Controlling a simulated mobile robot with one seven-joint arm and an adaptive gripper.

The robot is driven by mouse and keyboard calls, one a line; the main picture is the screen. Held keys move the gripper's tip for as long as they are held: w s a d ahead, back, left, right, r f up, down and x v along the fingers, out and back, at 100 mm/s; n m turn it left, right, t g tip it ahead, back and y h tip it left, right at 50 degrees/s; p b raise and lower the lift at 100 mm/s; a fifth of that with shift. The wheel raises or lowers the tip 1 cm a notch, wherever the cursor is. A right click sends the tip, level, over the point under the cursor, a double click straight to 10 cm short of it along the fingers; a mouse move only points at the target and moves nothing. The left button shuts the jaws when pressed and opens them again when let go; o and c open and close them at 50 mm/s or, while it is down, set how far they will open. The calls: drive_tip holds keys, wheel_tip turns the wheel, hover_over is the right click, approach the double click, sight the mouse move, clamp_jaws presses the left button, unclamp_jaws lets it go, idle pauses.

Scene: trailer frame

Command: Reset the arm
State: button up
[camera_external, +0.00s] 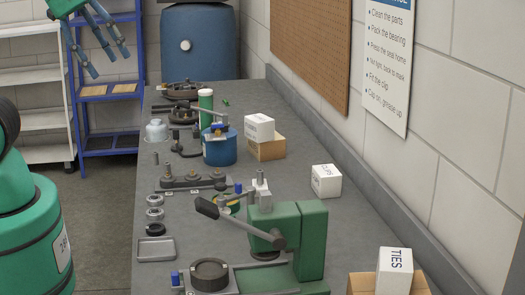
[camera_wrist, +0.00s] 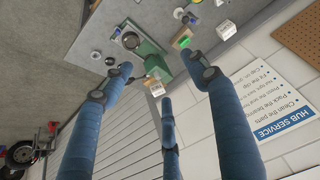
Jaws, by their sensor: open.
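My gripper (camera_external: 97,40) is at the top left of the external view, raised in front of the blue shelf and left of the workbench. Its blue fingers are spread apart and nothing is between them. In the wrist view my gripper (camera_wrist: 165,82) shows three open fingers around empty air, with the bench, wall and sign far beyond them. Part of my green arm shows at the left edge of the external view.
A grey workbench (camera_external: 255,184) holds a green press (camera_external: 311,240), a blue can (camera_external: 219,150), white boxes (camera_external: 326,180), small metal parts and a shallow tray (camera_external: 155,249). A blue shelf (camera_external: 110,97) and blue barrel (camera_external: 198,50) stand behind. Floor left of the bench is clear.

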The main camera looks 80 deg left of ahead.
wheel_tip(320, 180, down, 5)
drive_tip(key=b, duration=0.5)
